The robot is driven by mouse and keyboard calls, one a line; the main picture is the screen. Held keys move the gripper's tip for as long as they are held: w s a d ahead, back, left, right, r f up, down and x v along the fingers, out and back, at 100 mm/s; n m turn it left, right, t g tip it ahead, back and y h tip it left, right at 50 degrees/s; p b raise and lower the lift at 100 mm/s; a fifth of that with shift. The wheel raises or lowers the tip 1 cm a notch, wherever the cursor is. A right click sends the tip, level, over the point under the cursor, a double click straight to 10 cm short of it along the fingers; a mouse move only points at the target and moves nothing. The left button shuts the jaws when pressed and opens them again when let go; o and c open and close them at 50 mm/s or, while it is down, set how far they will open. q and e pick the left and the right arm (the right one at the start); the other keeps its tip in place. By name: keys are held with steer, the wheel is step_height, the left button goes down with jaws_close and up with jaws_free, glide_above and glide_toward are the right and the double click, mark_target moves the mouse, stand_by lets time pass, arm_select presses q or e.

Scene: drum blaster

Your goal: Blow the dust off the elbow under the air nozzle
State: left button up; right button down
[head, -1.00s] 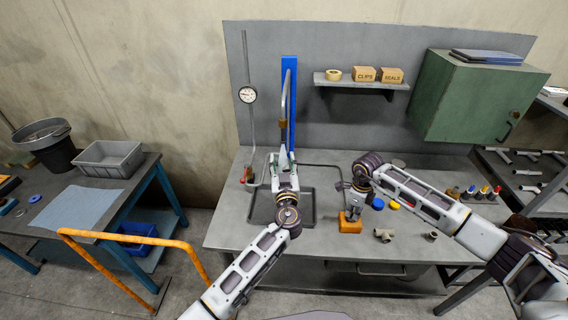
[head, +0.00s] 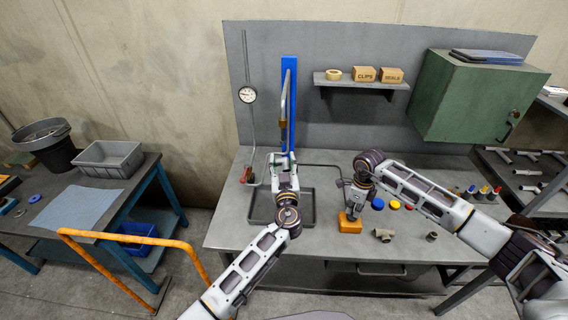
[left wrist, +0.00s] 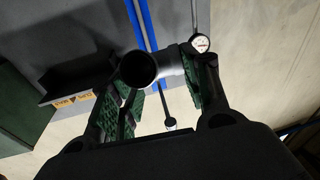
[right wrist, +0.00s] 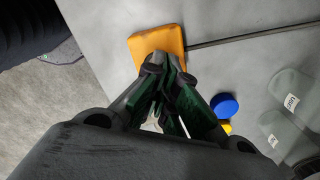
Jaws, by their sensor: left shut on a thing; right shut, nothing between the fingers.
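The air nozzle (head: 283,122) is the brown tip of a bent tube in front of a blue post (head: 291,100). My left gripper (head: 280,160) is just below it in the head view. My right gripper (head: 349,213) is shut and empty, pointing down at an orange block (head: 350,225). In the right wrist view its fingertips (right wrist: 163,66) are at the block (right wrist: 155,42), appearing to touch it.
A dark tray (head: 313,208) lies under my left gripper. A gauge (head: 247,94) and a red handle (head: 246,176) are left of the post. Pipe fittings (head: 383,235) and coloured caps (head: 377,204) lie right of the block.

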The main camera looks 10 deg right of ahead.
steer(key=shift+r, duration=2.7)
arm_select(q)
steer(key=shift+s, duration=0.1)
arm_select(e)
steer(key=shift+f+b, duration=0.45)
steer(key=shift+f, duration=0.05)
arm_select(q)
steer(key=s+a+b, duration=0.1)
steer(key=s+a, duration=0.1)
steer(key=s, duration=0.7)
steer(key=shift+s+a, duration=0.15)
steer(key=shift+s, duration=0.1)
arm_select(e)
steer(key=shift+f, duration=0.65)
